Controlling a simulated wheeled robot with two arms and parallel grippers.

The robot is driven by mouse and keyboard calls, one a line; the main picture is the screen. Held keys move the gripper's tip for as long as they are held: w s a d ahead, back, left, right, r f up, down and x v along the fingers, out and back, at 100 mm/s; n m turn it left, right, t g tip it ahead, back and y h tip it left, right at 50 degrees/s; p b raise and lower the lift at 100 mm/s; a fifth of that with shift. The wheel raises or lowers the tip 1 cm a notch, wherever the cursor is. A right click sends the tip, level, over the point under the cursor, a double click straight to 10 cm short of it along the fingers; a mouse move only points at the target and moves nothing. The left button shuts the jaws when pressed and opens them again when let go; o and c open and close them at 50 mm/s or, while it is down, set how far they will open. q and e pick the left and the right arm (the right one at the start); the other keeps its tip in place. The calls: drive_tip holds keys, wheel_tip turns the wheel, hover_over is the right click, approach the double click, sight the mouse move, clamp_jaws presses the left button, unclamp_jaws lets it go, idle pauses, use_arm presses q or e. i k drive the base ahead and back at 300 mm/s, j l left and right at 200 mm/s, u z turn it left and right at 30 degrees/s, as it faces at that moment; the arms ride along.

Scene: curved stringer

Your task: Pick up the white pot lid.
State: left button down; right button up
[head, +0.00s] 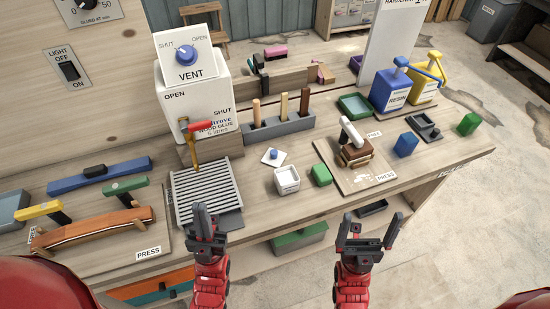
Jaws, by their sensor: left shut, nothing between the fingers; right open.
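The white pot lid (272,157) is a flat white square with a small blue knob. It lies on the workbench just behind the white pot (287,181), a small open box-shaped container. My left gripper (205,213) is shut and empty, near the front of the ribbed grey grate, to the left of and nearer than the lid. My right gripper (371,220) is open and empty, near the bench's front edge, to the right of and nearer than the lid.
A green block (321,175) stands right of the pot. The glue dispenser (193,95) with its red-handled tap rises at left over the grate (203,192). A grey holder (281,127) with upright brushes is behind the lid. A press board (359,175) lies at right.

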sight(273, 157)
drive_tip(key=l+u, duration=0.2)
drive_tip(key=l, duration=0.4)
drive_tip(key=l+u, duration=0.2)
drive_tip(key=l, duration=0.4)
drive_tip(key=l+u, duration=0.25)
drive_tip(key=l, duration=0.35)
drive_tip(key=k+l+u, duration=0.2)
drive_tip(key=l, duration=0.35)
drive_tip(key=i, duration=0.45)
